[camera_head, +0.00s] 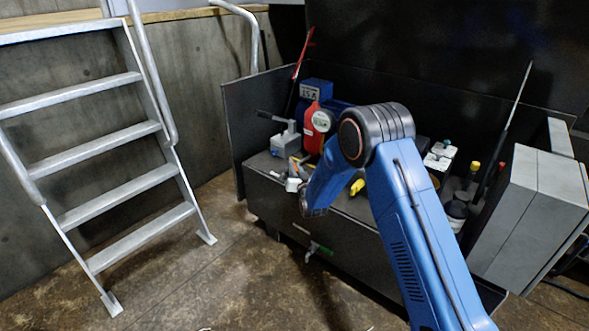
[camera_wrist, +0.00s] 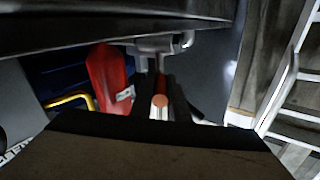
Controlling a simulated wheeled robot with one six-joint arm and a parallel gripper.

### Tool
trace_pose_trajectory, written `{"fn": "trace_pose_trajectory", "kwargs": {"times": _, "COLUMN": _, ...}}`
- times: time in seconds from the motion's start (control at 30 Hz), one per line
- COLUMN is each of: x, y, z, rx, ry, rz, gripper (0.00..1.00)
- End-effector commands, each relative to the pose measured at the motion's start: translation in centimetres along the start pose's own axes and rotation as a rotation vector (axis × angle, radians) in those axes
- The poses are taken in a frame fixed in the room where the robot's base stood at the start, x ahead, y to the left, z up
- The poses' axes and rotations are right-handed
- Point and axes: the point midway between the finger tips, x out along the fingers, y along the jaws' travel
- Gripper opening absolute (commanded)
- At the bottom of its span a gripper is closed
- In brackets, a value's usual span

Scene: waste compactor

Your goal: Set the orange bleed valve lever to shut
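The orange bleed valve lever (camera_wrist: 160,100) shows in the wrist view as a small round orange end, seen nearly end-on. It lies between two dark fingers of my gripper (camera_wrist: 162,92). A grey fitting (camera_wrist: 160,44) is just above it in that view. I cannot tell whether the fingers touch the lever or have a gap beside it. The lever is not clear there.
A red part (camera_head: 318,122) stands beside the lever and also shows in the wrist view (camera_wrist: 106,78). A grey box with a handle (camera_head: 285,140) and several bottles (camera_head: 457,212) sit on the cabinet. A metal ladder (camera_head: 105,150) stands left.

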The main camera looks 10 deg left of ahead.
Motion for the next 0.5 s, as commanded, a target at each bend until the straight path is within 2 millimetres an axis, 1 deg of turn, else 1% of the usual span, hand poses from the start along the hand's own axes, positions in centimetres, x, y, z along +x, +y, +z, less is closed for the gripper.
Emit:
{"fn": "trace_pose_trajectory", "kwargs": {"times": 0.17, "x": 0.04, "y": 0.22, "z": -0.07, "rx": 0.001, "ry": -0.002, "rz": -0.013, "gripper": 0.0}}
{"fn": "trace_pose_trajectory", "kwargs": {"times": 0.5, "x": 0.1, "y": 0.9, "z": -0.26, "rx": 0.0, "ry": -0.021, "rz": -0.116, "gripper": 0.0}}
